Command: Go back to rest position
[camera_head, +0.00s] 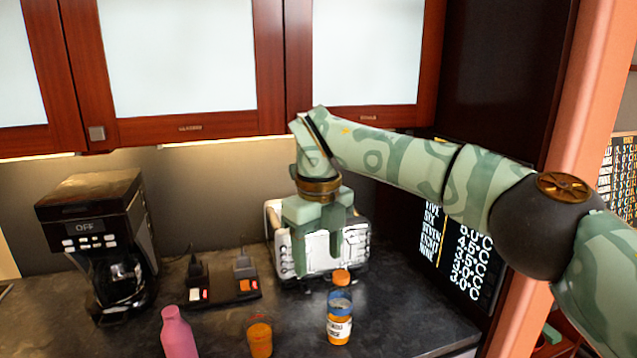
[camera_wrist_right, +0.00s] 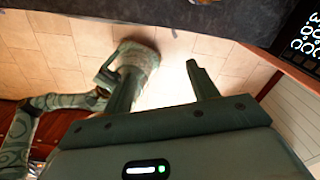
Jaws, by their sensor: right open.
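My right gripper (camera_head: 318,262) hangs fingers-down at the end of my green arm, in front of a white appliance on the counter in the head view. Its two fingers are apart and nothing shows between them. In the right wrist view the open right gripper (camera_wrist_right: 163,72) is also empty, above a tiled floor. Another green patterned arm of mine shows at the left of that view. Its end, which looks like my left gripper (camera_wrist_right: 135,55), is partly hidden behind a right finger, so its jaws cannot be read. The left gripper is outside the head view.
The white appliance (camera_head: 357,240) stands behind the right gripper. A coffee maker (camera_head: 95,215) is at left. A pink bottle (camera_head: 178,335), an orange cup (camera_head: 260,338) and an orange-capped bottle (camera_head: 340,325) stand near the front. Cabinets (camera_head: 190,127) hang above.

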